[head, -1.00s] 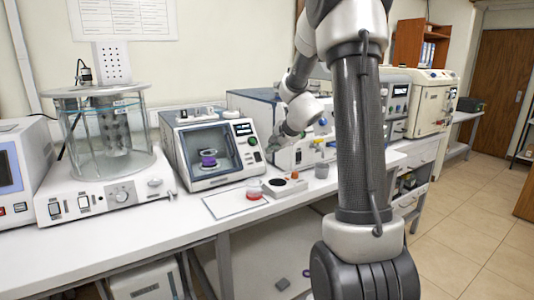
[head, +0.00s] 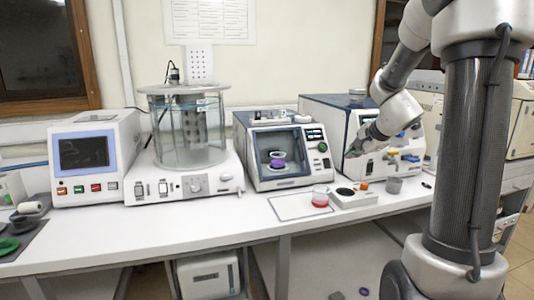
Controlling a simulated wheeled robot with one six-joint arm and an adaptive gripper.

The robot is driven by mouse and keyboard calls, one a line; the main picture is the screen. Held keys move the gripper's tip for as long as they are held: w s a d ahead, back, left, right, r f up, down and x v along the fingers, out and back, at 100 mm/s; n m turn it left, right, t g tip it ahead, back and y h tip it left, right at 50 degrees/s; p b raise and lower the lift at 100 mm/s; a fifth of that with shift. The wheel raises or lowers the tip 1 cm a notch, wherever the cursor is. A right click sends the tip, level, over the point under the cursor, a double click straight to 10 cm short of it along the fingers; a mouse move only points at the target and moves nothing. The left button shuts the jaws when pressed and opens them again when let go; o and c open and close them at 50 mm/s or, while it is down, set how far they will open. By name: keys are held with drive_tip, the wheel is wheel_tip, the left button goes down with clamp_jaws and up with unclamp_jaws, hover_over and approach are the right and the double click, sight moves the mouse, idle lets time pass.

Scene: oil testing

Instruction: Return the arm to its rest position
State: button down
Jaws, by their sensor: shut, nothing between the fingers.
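My arm stands at the right of the head view, bent at the elbow, with its forearm slanting down to the left. My gripper (head: 352,151) is at its lower end, in front of the blue and white instrument (head: 329,124) and above the bench. It looks shut and holds nothing; the fingers are small in this view. The arm's column hides part of the bench and instruments behind it.
The white bench (head: 190,238) carries a glass bath (head: 190,130), a tester with a purple-filled cup (head: 280,150) and a screen unit (head: 92,155). A red-based beaker (head: 320,196), white block (head: 353,198) and grey cup (head: 394,185) stand below my gripper.

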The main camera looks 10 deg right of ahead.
drive_tip(key=s+a+f+n+g+y, duration=0.1)
drive_tip(key=s+a+n+g, duration=0.2)
drive_tip(key=s, duration=0.4)
drive_tip(key=s+a+f+n+g+y, duration=0.1)
drive_tip(key=s+a+f+n+g, duration=0.15)
drive_tip(key=s+n, duration=0.3)
drive_tip(key=s+a+r+n, duration=0.2)
drive_tip(key=s+n, duration=0.1)
drive_tip(key=s, duration=0.3)
drive_tip(key=s+a+r+n+h, duration=0.1)
drive_tip(key=s+a+r+n, duration=0.1)
drive_tip(key=s, duration=0.4)
drive_tip(key=s+a+r+n+h, duration=0.1)
drive_tip(key=s+a+r+n, duration=0.1)
drive_tip(key=s, duration=0.4)
drive_tip(key=shift+s+a+r+n+t, duration=0.3)
drive_tip(key=shift+r+n, duration=0.4)
drive_tip(key=shift+n, duration=0.35)
drive_tip(key=shift+w, duration=0.1)
